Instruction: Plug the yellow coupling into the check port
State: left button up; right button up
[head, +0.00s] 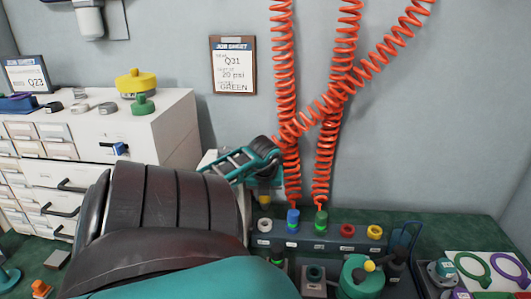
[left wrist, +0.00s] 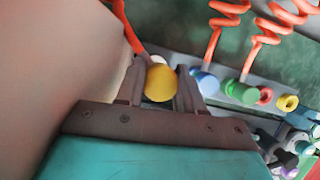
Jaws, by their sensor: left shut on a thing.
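The yellow coupling (left wrist: 160,83) is between the fingers of my left gripper (left wrist: 160,88), which is shut on it, in the left wrist view. In the head view the coupling (head: 264,199) shows as a small yellow end below my left gripper (head: 264,186). It hangs above the left end of a grey manifold (head: 335,244), whose white-ringed port (head: 265,225) is just below it. The manifold also has a red-ringed port (head: 347,231) and a yellow-ringed port (head: 375,232). I cannot tell which is the check port. My right gripper is not in view.
A blue coupling (head: 293,217) and a green coupling (head: 321,219) stand in the manifold with orange coiled hoses. Dark fittings and a teal round device (head: 361,278) crowd its front. A white drawer cabinet (head: 147,130) stands left. A clipboard (head: 233,66) hangs on the wall.

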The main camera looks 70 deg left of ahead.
aim_at(265, 207)
pick_arm(q)
jog(key=shift+f+b, duration=0.6)
jog(key=shift+f, duration=0.3)
jog(key=shift+f+b, duration=0.65)
jog(key=shift+f, duration=0.05)
jog(key=shift+f+b, duration=0.65)
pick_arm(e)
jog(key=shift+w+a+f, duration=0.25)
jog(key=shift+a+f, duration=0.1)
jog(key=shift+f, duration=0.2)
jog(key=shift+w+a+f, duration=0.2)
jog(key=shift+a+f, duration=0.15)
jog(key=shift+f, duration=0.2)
pick_arm(q)
jog(key=shift+p, duration=0.5)
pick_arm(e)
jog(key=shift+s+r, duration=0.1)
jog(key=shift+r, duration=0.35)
pick_arm(q)
jog(key=shift+f+b, duration=0.75)
jog(key=shift+f, duration=0.7)
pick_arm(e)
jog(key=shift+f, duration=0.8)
pick_arm(q)
jog(key=o, duration=1.2)
jog(key=shift+r, duration=0.1)
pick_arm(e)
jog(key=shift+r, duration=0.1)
